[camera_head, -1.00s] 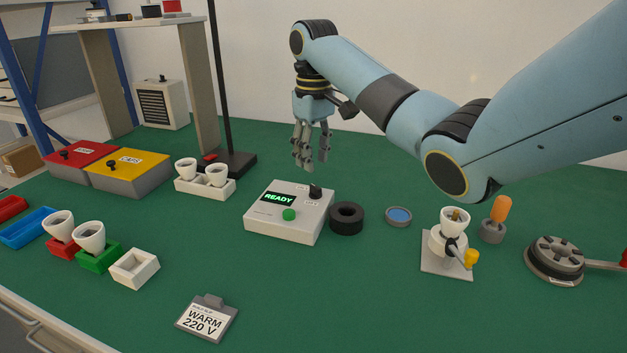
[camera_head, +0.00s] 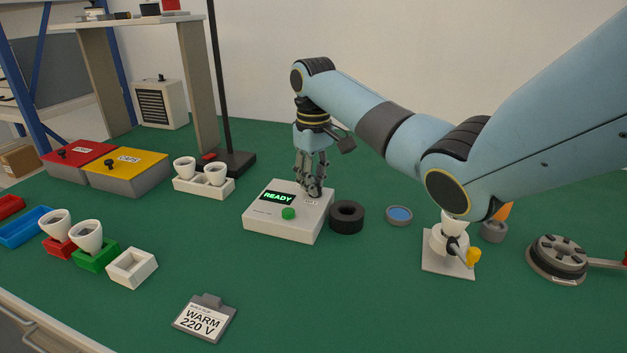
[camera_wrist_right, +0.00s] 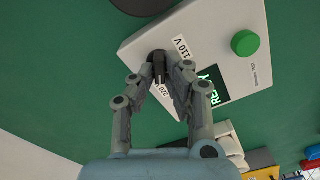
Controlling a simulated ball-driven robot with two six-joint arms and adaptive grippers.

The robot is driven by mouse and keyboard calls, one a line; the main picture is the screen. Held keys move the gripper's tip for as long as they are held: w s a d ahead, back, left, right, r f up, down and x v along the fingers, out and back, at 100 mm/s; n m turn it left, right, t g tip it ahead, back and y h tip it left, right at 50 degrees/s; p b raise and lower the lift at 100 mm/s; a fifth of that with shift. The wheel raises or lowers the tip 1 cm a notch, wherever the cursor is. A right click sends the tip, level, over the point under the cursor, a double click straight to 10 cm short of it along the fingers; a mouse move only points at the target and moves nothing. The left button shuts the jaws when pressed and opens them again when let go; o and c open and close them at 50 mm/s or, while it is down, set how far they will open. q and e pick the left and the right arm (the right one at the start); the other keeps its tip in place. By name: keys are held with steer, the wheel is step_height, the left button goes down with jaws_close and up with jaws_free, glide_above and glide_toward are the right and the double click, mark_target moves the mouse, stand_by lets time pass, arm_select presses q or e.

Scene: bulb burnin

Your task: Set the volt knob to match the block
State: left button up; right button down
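The tester (camera_head: 270,223) is a white box with a lit READY display and a green button (camera_head: 288,214). Its dark volt knob (camera_wrist_right: 158,62) shows in the right wrist view, between a 110 V label (camera_wrist_right: 182,47) and a partly covered 220 label (camera_wrist_right: 165,90). My right gripper (camera_head: 313,188) is down at the knob, with its fingers closed in on either side of it. In the head view the fingers hide most of the knob. I cannot tell which label it points to. The block (camera_head: 205,318) at the front reads WARM 220 V. My left gripper is not in view.
A black ring (camera_head: 346,217) stands close right of the tester. A blue-topped dish (camera_head: 399,215) and a bulb stand (camera_head: 447,262) lie farther right. White sockets with bulbs (camera_head: 203,184) are at left. The green table in front of the tester is clear.

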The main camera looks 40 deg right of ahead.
stand_by(0.3)
steer(key=shift+r+n+p, duration=0.2)
steer(key=shift+n+p, duration=0.4)
steer(key=shift+p, duration=0.35)
steer(key=n+p, duration=0.4)
steer(key=shift+a, duration=0.1)
steer(key=n+p, duration=0.3)
steer(key=n, duration=0.1)
steer(key=shift+a+n, duration=0.1)
steer(key=shift+n, duration=0.2)
steer(key=n+p, duration=0.1)
steer(key=n, duration=0.2)
steer(key=shift+s+n+p, duration=0.1)
steer(key=shift+n+p, duration=0.25)
steer(key=shift+n, duration=0.05)
steer(key=n+p, duration=0.1)
steer(key=n, duration=0.2)
steer(key=shift+a+f+n, duration=0.1)
steer(key=shift+n, duration=0.2)
steer(key=n, duration=0.3)
steer(key=shift+s, duration=0.15)
steer(key=shift+n+p, duration=0.4)
steer(key=shift+n, duration=1.4)
